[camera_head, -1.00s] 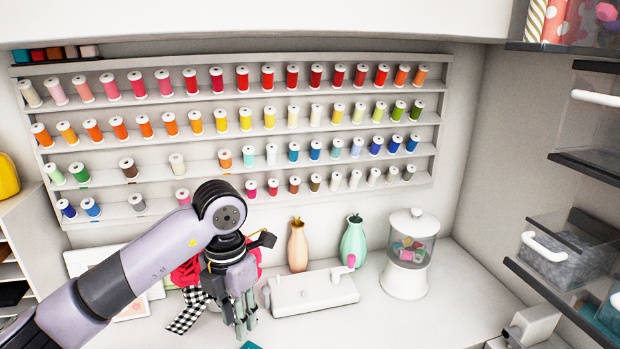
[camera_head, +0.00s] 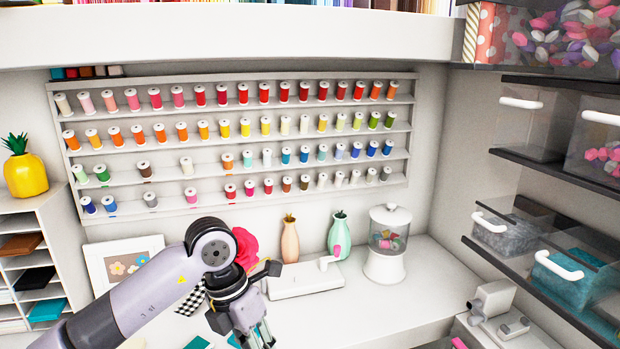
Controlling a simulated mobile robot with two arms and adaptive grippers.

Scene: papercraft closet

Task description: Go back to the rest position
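My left gripper (camera_head: 258,336) hangs over the white desk (camera_head: 385,312) at the bottom middle, fingers pointing down. Its fingers overlap in this view and their tips are near the bottom edge, so I cannot tell whether it is open or shut. No object shows clearly between them. My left arm comes in from the lower left. My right gripper is not in view.
A white device (camera_head: 305,278), an orange vase (camera_head: 290,243), a green vase (camera_head: 339,237) and a glass jar (camera_head: 388,240) stand behind my gripper. A red bow (camera_head: 245,246) is partly hidden by my arm. Drawers (camera_head: 505,235) line the right wall.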

